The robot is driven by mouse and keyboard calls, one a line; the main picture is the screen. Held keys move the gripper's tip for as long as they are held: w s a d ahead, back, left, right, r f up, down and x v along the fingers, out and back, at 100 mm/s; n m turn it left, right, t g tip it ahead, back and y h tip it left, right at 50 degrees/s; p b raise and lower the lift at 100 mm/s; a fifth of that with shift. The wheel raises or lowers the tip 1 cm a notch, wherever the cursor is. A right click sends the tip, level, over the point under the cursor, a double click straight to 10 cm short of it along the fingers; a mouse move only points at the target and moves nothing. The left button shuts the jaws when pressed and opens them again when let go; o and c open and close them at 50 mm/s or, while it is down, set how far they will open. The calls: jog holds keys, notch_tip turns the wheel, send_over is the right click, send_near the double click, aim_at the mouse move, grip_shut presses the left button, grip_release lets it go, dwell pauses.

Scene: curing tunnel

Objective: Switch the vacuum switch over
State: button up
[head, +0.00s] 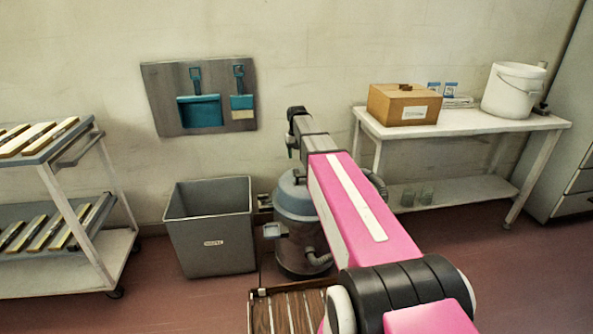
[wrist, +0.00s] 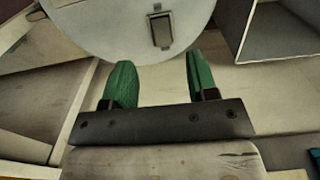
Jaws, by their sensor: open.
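The vacuum (head: 293,200) is a grey canister standing on the floor, partly hidden behind my arm in the head view. Its round pale top (wrist: 105,25) fills the upper middle of the wrist view. The vacuum switch (wrist: 161,31) is a small upright rectangle with a dark frame and paler face on that top. My gripper (wrist: 160,82) has two green fingers spread apart with nothing between them. In the wrist view, the switch lies beyond the gap between the fingertips, apart from them. Which way the switch is set cannot be told. The head view does not show the fingers clearly.
A grey bin (head: 212,235) stands just left of the vacuum, and its open top shows in the wrist view (wrist: 282,35). A trolley (head: 95,255) with boards is farther left. A white table (head: 465,122) with a cardboard box (head: 403,104) and bucket (head: 513,90) stands right.

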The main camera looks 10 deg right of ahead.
aim_at(297, 170)
notch_tip(297, 170, down, 9)
dwell(0.4)
